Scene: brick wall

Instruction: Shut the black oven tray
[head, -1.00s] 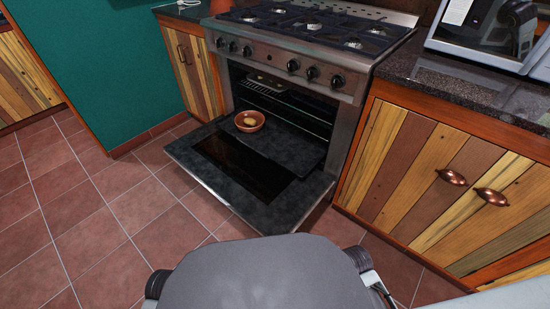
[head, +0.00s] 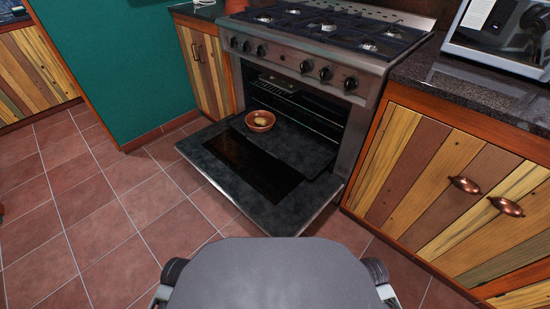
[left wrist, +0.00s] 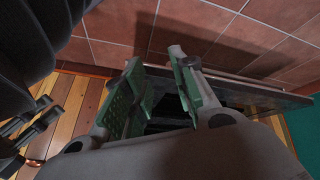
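The black oven tray (head: 298,150) is pulled part way out of the oven, over the lowered oven door (head: 285,215), in the head view. A terracotta bowl (head: 260,121) with a small yellowish item in it sits on the tray. The oven door lies open, flat, with a dark glass panel. My left gripper (left wrist: 155,60) shows only in the left wrist view, with its green-padded fingers apart and nothing between them. A dark slab edge (left wrist: 245,95) lies behind the fingers; I cannot tell if they touch it. My right gripper is not clearly seen.
The stove top (head: 320,25) is above the oven. A wooden cabinet with copper handles (head: 485,195) stands to the right, a narrow cabinet (head: 205,70) to the left. A teal wall (head: 110,70) is at left. The tiled floor (head: 110,220) is clear on the left.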

